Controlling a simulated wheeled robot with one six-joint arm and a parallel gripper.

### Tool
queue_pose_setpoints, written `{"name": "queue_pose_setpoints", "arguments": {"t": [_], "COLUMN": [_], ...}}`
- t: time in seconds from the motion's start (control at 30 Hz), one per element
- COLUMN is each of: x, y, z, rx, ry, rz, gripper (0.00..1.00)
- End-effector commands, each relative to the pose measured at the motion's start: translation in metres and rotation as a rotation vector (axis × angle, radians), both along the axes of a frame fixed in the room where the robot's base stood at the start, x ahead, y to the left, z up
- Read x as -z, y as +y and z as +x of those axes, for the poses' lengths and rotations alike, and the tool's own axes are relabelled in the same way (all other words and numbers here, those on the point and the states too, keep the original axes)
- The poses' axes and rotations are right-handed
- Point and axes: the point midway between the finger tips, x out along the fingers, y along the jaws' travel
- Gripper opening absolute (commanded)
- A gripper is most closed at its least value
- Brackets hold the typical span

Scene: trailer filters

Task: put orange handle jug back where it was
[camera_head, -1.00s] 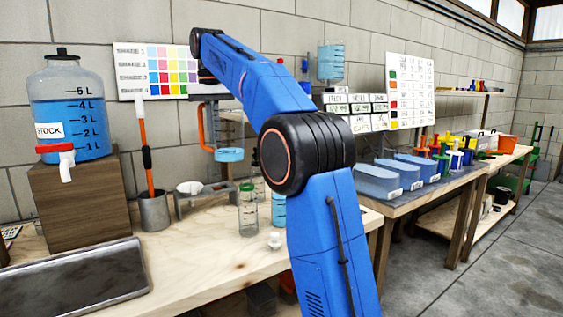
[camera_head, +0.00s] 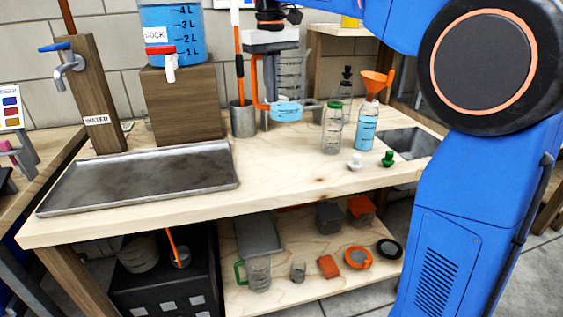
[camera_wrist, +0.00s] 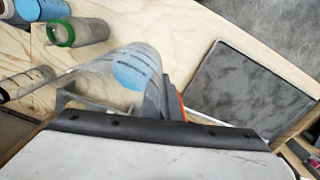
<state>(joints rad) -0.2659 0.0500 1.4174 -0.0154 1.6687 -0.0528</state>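The orange handle jug (camera_head: 290,75) is a clear measuring jug with a little blue liquid at its bottom. Its orange handle is on its left in the head view. My gripper (camera_head: 269,85) points down at the handle side and appears shut on the jug, near the handle. The jug is upright at the back of the wooden bench; I cannot tell whether its base is clear of the grey stand behind it. In the wrist view the jug (camera_wrist: 132,68) is just beyond my gripper, with a sliver of orange beside a finger.
A steel tray (camera_head: 140,180) lies on the bench (camera_head: 270,190), left. A stock tank (camera_head: 172,35) stands on a wooden block. A green-rimmed bottle (camera_head: 332,130) and an orange-funnel bottle (camera_head: 366,127) stand right of the jug. A green-handled jug (camera_head: 257,274) is on the lower shelf.

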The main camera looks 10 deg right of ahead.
Motion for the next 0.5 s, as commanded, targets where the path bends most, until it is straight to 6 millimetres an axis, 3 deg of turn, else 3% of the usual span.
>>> {"name": "queue_pose_setpoints", "arguments": {"t": [0.2, 0.5], "x": [0.021, 0.060], "y": [0.017, 0.020], "z": [-0.027, -0.032], "rx": [-0.093, -0.111], "ry": [-0.001, 0.001], "rz": [0.000, -0.001], "gripper": [0.00, 0.00]}}
